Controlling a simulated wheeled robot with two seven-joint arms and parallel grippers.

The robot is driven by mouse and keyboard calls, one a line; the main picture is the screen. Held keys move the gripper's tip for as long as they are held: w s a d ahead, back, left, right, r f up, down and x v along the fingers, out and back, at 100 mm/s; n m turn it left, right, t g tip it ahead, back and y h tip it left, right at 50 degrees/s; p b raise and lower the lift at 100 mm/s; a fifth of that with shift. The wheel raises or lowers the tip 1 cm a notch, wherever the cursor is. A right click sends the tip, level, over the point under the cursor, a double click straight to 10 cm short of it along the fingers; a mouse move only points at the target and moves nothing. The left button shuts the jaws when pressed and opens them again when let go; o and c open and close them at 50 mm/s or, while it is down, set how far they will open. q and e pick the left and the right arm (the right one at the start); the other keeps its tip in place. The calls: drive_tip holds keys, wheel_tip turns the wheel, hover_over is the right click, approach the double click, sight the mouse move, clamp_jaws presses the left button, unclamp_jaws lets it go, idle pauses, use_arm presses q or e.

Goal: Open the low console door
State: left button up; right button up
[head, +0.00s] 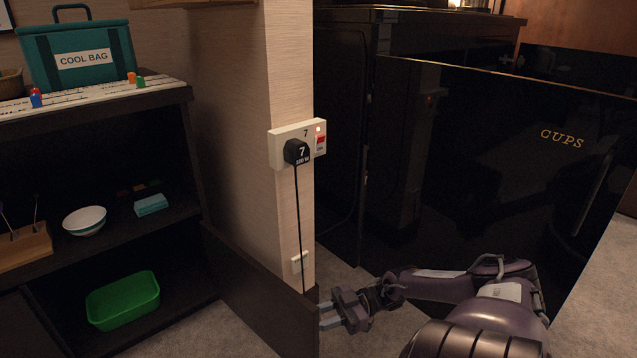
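The low console (100,112) stands at the left, with open shelves. A dark low door panel (258,288) stands swung out from the right side of its lower compartment, leaving that side of the compartment open to view. Another dark panel (25,325) shows at the lower left of the console. My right gripper (328,311) is low, just right of the swung-out panel's free edge. Its fingers look apart with nothing between them; I cannot tell whether they touch the panel. My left gripper is not in view.
A green tub (123,301) sits in the lower compartment. A bowl (85,220) and a blue block (151,205) are on the shelf above. A cool bag (80,58) stands on top. A plugged socket (298,146) is on the wall. A black door marked CUPS (500,175) stands out at right.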

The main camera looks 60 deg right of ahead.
drive_tip(key=v, duration=0.7)
drive_tip(key=shift+s+d, duration=0.25)
drive_tip(key=shift+d, duration=0.05)
idle(0.4)
